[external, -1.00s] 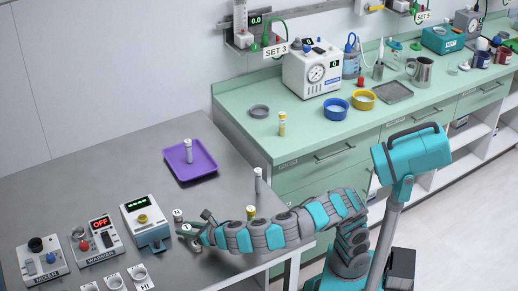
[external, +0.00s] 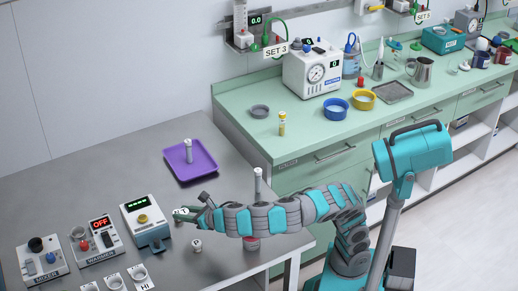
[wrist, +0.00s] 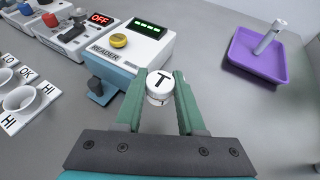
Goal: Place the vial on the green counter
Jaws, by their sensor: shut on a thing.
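My gripper (wrist: 160,108) is shut on a vial (wrist: 159,87) with a white cap marked T, seen from above between the green fingers in the wrist view. In the external view my gripper (external: 192,214) and this vial (external: 180,213) are at the left end of my arm, over the grey table beside the reader. The vial's lower part is hidden, and its height above the table is hard to tell. The green counter (external: 236,99) is at the back right, away from my gripper.
A capped vial (external: 197,245) stands on the table near my arm; another (external: 258,180) is partly hidden behind it. A purple tray (external: 204,169) holds a vial. On the counter, a yellow-capped vial (external: 282,126), grey dish (external: 260,111) and blue bowl (external: 336,107) leave bare room at front.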

